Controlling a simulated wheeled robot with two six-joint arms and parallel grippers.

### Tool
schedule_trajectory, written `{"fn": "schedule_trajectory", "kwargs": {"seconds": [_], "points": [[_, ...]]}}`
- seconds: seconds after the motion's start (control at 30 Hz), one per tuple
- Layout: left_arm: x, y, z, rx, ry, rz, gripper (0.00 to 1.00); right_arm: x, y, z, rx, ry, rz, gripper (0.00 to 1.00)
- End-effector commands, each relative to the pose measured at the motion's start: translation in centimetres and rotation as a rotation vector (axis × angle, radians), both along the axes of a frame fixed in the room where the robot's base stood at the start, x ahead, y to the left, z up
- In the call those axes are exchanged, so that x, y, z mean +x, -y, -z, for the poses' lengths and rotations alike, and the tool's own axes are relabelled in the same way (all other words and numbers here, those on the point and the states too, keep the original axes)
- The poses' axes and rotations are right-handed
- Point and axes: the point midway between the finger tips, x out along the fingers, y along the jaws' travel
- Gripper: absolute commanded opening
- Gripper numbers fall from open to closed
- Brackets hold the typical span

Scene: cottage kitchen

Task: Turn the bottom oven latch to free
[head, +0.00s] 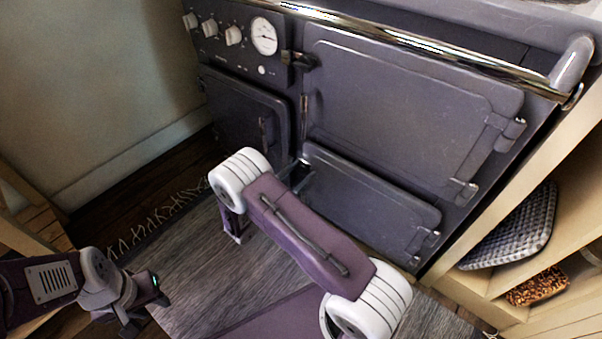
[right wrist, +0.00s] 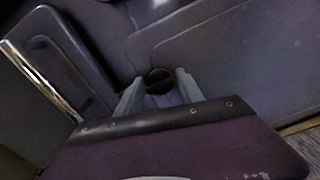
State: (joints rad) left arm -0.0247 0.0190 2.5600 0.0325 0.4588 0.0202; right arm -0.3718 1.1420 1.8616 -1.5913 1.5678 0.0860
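The purple-grey range cooker has a lower right door, the bottom oven door (head: 370,195), which looks closed. Its latch is at the door's upper left corner, mostly hidden behind my right arm in the head view. In the right wrist view a dark round knob (right wrist: 159,80), seemingly the latch's end, sits between the fingers of my right gripper (right wrist: 160,86). The fingers stand apart, one on each side; I cannot tell whether they touch it. My right gripper (head: 301,177) is partly hidden in the head view. My left gripper (head: 147,306) is open and empty, low at the left.
The upper oven door (head: 400,110) and left door (head: 247,110) are shut. A chrome rail (head: 410,42) runs along the cooker's top front. Wooden shelves (head: 545,200) stand close at the right. A grey fringed rug (head: 205,260) covers the floor in front.

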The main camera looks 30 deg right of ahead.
Motion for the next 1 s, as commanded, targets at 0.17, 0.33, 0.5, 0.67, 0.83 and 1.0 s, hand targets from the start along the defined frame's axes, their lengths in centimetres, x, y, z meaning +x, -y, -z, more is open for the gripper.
{"fn": "schedule_trajectory", "kwargs": {"seconds": [0.17,0.33,0.5,0.67,0.83,1.0], "points": [[0.0,0.0,0.0,0.000,0.000,0.000,0.36,0.0,0.0,0.0,0.000,0.000,0.000,0.00],[0.0,0.0,0.0,0.000,0.000,0.000,0.36,0.0,0.0,0.0,0.000,0.001,0.000,0.00],[0.0,0.0,-0.2,0.000,0.000,0.000,0.36,0.0,0.0,0.0,0.011,0.026,0.000,0.00],[0.0,0.0,-0.6,0.000,0.000,0.000,0.36,-0.1,0.0,-0.1,0.039,0.094,0.001,0.00],[0.0,0.0,-1.3,0.000,0.000,0.000,0.36,-0.1,0.0,-0.1,0.091,0.218,0.001,0.00],[0.0,0.0,-1.9,0.000,0.000,0.000,0.36,-0.1,0.0,-0.1,0.152,0.367,0.001,0.00]]}}
